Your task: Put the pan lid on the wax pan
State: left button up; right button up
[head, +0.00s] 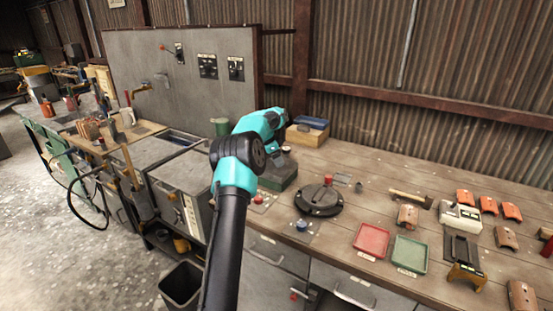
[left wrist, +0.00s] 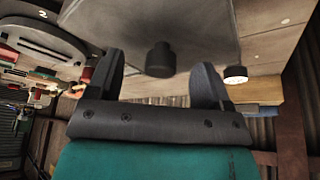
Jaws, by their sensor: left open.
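My left arm crosses the middle of the head view, and its gripper (head: 279,139) is near the back of the bench, partly hidden by my arm. In the left wrist view my left gripper (left wrist: 157,85) is open, with a dark round knob (left wrist: 160,60) between its fingers and a gap on both sides. The knob stands on a flat grey plate (left wrist: 190,25) that looks like the pan lid. In the head view a dark grey-green box (head: 283,178) sits just below the gripper. I cannot tell for certain which thing is the wax pan. My right gripper is out of view.
A wooden box with a blue top (head: 307,131) stands behind the gripper. Red (head: 371,241) and green (head: 409,254) trays lie nearer the front edge. Several tools and parts crowd the right.

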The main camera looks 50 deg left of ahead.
pick_arm(q)
jog(key=v, duration=1.7)
jog(key=shift+r, duration=0.15)
jog(key=shift+d, duration=0.1)
dwell(0.4)
